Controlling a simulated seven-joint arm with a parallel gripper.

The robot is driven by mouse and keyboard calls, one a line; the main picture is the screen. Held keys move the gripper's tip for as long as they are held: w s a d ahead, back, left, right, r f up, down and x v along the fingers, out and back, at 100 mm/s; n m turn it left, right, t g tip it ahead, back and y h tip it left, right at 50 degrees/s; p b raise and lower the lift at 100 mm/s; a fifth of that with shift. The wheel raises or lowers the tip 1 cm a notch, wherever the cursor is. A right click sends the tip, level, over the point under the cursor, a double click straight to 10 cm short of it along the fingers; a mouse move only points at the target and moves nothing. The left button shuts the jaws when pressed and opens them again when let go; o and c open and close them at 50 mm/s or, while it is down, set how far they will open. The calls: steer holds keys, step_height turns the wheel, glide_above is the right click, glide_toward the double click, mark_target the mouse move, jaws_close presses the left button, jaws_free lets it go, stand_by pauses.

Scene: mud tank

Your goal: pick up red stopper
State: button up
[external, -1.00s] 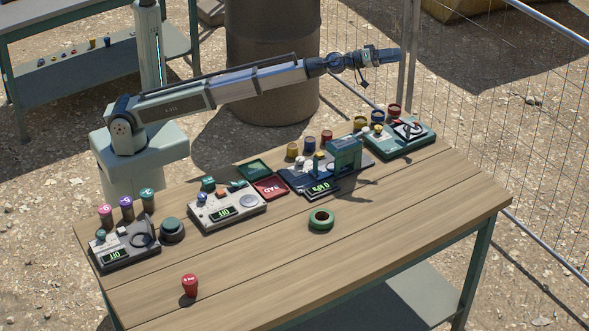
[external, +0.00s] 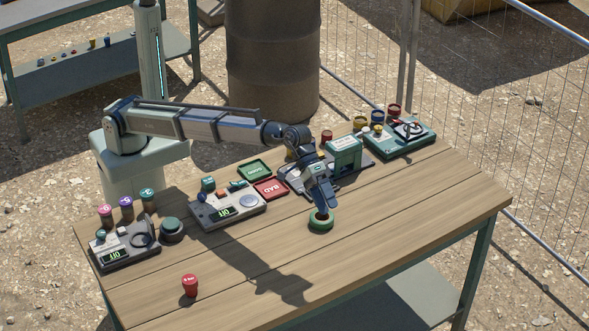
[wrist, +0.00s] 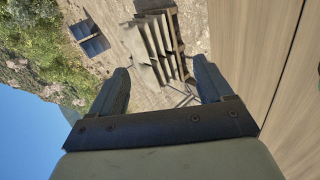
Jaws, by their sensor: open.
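The red stopper (external: 190,285) stands upright on the bare front-left part of the wooden table in the external view, with a pale mark on its top. My gripper (external: 323,208) is well to the right of it and further back. It appears in front of the green ring (external: 320,225) in the picture. Its shadow falls apart from it, so it is raised above the table. In the wrist view my gripper (wrist: 161,68) shows two spread fingers with nothing between them. The red stopper is not seen in the wrist view.
Along the table's back are a grey device (external: 124,246), a white device (external: 229,206), GOOD (external: 254,170) and BAD (external: 270,189) trays, and a green device (external: 400,138). Several stoppers stand behind them. Bare table (external: 380,240) lies in front.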

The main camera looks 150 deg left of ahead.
steer(key=s+d+f+n+g+h, duration=0.1)
steer(key=d+f+g, duration=0.2)
steer(key=d, duration=0.8)
steer(key=d+f+g, duration=0.2)
steer(key=d, duration=0.9)
steer(key=n+g+y, duration=0.1)
steer(key=n+g, duration=0.2)
steer(key=g, duration=0.2)
glide_above(190, 279)
step_height(190, 279, down, 2)
steer(key=shift+s+f, duration=0.3)
steer(key=shift+f, duration=0.2)
step_height(190, 279, down, 6)
steer(key=shift+f, duration=0.25)
steer(key=shift+w+f, duration=0.15)
steer(key=shift+f, duration=1.45)
steer(key=shift+w+f, duration=0.1)
steer(key=shift+f, duration=1.5)
steer(key=c, duration=1.2)
steer(key=shift+o, duration=0.2)
steer(key=shift+r, duration=0.15)
